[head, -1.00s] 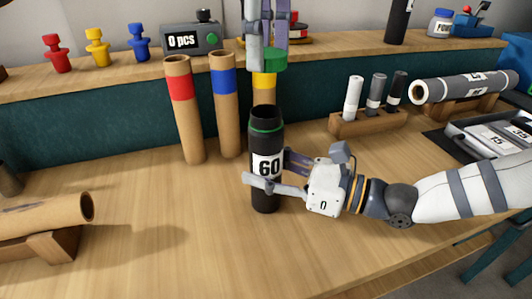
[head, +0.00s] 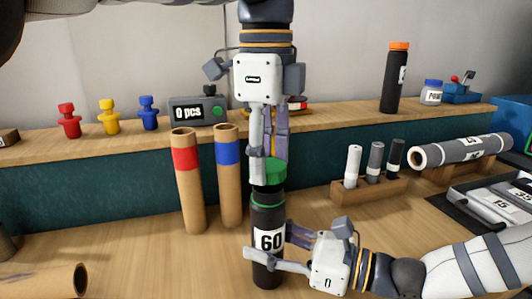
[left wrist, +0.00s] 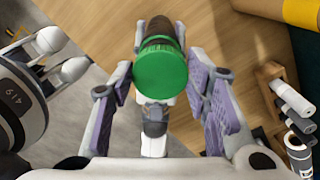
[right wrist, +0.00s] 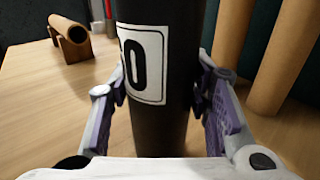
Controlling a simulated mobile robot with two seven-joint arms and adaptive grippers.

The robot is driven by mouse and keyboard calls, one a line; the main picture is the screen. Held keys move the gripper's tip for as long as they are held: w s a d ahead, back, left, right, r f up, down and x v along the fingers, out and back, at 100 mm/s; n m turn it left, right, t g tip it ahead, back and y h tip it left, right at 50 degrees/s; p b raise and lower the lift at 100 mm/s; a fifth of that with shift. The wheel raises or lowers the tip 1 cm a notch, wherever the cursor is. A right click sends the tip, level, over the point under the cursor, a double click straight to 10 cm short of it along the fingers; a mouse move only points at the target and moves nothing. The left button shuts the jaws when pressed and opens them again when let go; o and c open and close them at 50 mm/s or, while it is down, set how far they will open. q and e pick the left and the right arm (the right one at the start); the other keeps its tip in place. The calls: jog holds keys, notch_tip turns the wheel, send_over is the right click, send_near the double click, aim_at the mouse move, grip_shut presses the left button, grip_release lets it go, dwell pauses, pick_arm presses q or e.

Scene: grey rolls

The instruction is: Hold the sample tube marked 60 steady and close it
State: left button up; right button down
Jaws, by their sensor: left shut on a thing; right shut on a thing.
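The black sample tube marked 60 (head: 268,220) stands upright on the bench, with a green ring near its top. My right gripper (head: 270,246) is shut on its lower body from the right. The right wrist view shows the tube (right wrist: 160,115) between both fingers, its label partly cut off. My left gripper (head: 268,160) points straight down above the tube, shut on the green cap (head: 268,171). The cap is lined up at the tube's mouth; I cannot tell whether it touches or is seated. In the left wrist view the cap (left wrist: 162,70) covers the mouth.
Cardboard tubes with a red band (head: 187,180) and a blue band (head: 228,180) stand close behind on the left. A wooden holder (head: 368,191) with small tubes is behind on the right. A counter reading 0 pcs (head: 198,110) and an orange-capped black tube (head: 395,80) stand on the shelf.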

pick_arm(q)
jog(key=shift+f, duration=0.9)
jog(key=shift+f, duration=0.55)
jog(key=m, duration=0.8)
jog(key=shift+w+d, duration=0.1)
jog(key=m, duration=0.7)
jog(key=shift+d, duration=0.1)
jog(key=m, duration=0.5)
jog(key=shift+m, duration=0.3)
